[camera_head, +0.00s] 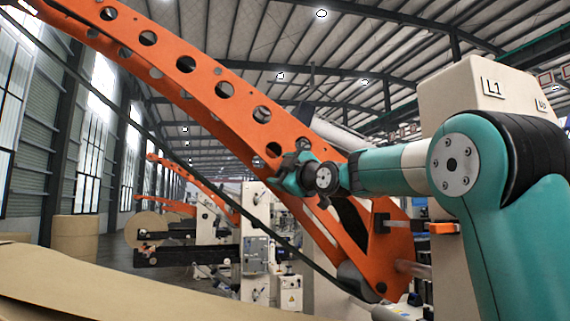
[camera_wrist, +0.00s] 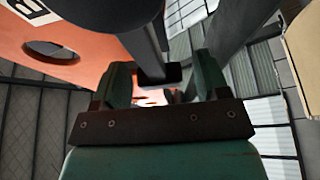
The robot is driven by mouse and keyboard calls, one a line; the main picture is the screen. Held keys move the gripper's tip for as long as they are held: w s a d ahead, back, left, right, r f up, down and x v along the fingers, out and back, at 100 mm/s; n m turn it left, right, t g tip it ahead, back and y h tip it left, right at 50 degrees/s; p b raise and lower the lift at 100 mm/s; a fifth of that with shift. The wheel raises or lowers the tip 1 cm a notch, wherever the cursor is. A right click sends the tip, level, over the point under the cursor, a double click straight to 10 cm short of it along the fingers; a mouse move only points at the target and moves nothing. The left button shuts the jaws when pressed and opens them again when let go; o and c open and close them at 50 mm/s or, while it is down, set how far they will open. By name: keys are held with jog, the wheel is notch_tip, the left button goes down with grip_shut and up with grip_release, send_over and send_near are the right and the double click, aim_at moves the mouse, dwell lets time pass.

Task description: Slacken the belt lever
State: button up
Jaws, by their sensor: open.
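My gripper (camera_head: 292,172) is at the large orange arm (camera_head: 215,95) in the head view; its fingers are small and dark there. In the wrist view my gripper (camera_wrist: 162,85) is open, with a green finger on each side. A dark grey bar with a black block-like end (camera_wrist: 160,75) shows between the fingers. It may be the belt lever, but I cannot tell for sure, nor whether the fingers touch it. In the head view a short lever with an orange grip (camera_head: 443,228) also sticks out by the orange arm's base.
A black belt (camera_head: 250,211) runs down along the orange arm to a grey roller (camera_head: 357,281). A wide dark cylinder (camera_wrist: 108,8) and another dark bar (camera_wrist: 238,25) show close in the wrist view. Brown paper (camera_head: 90,285) fills the front left. A cream housing (camera_head: 470,85) stands right.

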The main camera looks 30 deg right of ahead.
jog(key=shift+w, duration=0.1)
grip_shut()
jog(key=shift+d, duration=0.2)
jog(key=shift+a, duration=0.1)
